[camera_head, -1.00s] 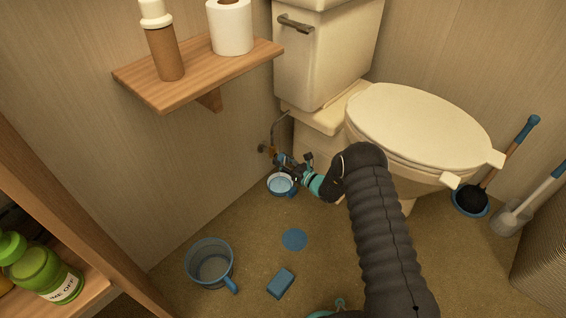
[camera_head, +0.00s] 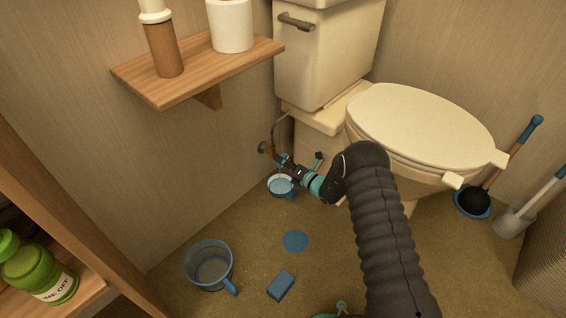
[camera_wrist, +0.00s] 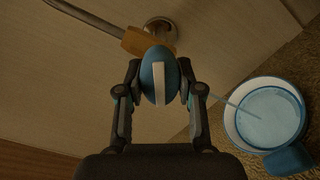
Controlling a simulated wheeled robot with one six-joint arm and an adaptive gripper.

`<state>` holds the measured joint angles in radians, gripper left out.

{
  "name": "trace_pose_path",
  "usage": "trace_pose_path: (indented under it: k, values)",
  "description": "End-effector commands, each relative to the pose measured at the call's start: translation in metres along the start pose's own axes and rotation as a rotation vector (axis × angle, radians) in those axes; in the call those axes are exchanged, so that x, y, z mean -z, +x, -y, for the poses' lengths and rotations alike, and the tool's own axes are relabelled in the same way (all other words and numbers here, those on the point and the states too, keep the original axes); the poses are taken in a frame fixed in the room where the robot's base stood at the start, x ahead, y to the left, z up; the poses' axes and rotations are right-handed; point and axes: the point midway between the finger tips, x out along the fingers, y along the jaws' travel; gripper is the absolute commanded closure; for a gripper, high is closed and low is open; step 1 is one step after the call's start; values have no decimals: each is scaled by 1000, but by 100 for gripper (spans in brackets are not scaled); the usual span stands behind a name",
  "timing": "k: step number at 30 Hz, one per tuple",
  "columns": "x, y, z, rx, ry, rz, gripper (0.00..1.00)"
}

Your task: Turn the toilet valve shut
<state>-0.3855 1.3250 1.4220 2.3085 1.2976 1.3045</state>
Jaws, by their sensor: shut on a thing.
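The toilet valve is on a pipe low on the wall, left of the toilet (camera_head: 325,55). In the wrist view it has a brass-coloured body (camera_wrist: 150,38) and a blue oval handle (camera_wrist: 158,78) with a white stripe. My gripper (camera_wrist: 160,88) is shut on the handle, one finger on each side, and the white stripe runs nearly upright between them. In the head view my gripper (camera_head: 286,163) reaches the valve from the right; the handle is small and partly hidden there. A thin pale streak, like water, leads toward the bowl below.
A blue-rimmed bowl of water (camera_head: 281,186) stands on the floor under the valve. A clear bucket (camera_head: 210,264), a blue disc (camera_head: 295,241) and a blue sponge (camera_head: 280,286) lie nearer. A wooden shelf (camera_head: 200,72) juts from the wall above.

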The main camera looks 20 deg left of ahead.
Motion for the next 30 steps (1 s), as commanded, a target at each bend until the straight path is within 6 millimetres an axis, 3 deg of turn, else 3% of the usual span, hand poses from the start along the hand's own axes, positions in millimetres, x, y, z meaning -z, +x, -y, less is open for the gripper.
trace_pose_path:
  k: [15,30]
  values:
    - [1,2,-3,-2,377,-3,99]
    - [1,2,-3,-2,473,-3,99]
